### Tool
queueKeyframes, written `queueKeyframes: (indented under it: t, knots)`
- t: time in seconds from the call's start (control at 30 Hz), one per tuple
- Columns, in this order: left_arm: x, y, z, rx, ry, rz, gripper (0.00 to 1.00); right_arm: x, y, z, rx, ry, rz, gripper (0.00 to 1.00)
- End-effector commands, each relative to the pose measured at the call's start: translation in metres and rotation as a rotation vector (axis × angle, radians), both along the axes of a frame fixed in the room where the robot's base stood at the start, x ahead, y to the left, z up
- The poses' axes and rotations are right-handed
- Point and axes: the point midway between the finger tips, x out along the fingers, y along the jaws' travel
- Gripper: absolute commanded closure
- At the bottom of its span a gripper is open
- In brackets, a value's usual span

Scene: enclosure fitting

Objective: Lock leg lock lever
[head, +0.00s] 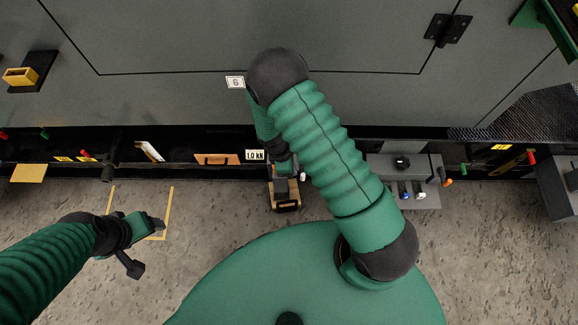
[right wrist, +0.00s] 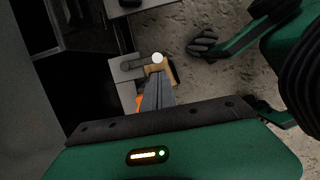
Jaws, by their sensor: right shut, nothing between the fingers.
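A lever with a white ball knob (right wrist: 157,58) and a dark arm sits on a grey block (right wrist: 127,72) in the right wrist view. In the head view the same small grey fixture (head: 285,190) with a tan frame stands below the "1.0 kN" label (head: 255,155), partly covered by my right arm. My right gripper (head: 283,168) is shut and empty over this fixture. In the right wrist view its fingertips (right wrist: 158,78) are close to the knob; I cannot tell whether they touch. My left gripper (head: 157,224) is over the floor at left, its jaw opening unclear.
A large grey panel with a "6" tag (head: 235,82) rises behind. A black rail with a tan handle (head: 216,159) runs along its foot. A grey box with knobs (head: 403,178) stands right of my right arm. Yellow tape (head: 171,205) marks the concrete floor, mostly clear at left.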

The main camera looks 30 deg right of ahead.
Motion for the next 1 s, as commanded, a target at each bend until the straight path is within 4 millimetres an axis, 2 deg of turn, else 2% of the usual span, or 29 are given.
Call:
queueKeyframes:
  t: [0.03,0.23,1.0]
  knots:
    - [0.0,0.0,-0.01,0.0,0.0,0.0,0.29,-0.002,-0.002,-0.015,-0.001,0.003,0.0,1.0]
    - [0.0,0.0,-0.019,0.0,0.0,0.0,0.29,-0.005,-0.007,-0.036,0.0,0.001,0.0,1.0]
    - [0.0,0.0,-0.013,0.0,0.0,0.0,0.29,0.001,-0.015,-0.037,0.0,0.0,0.041,1.0]
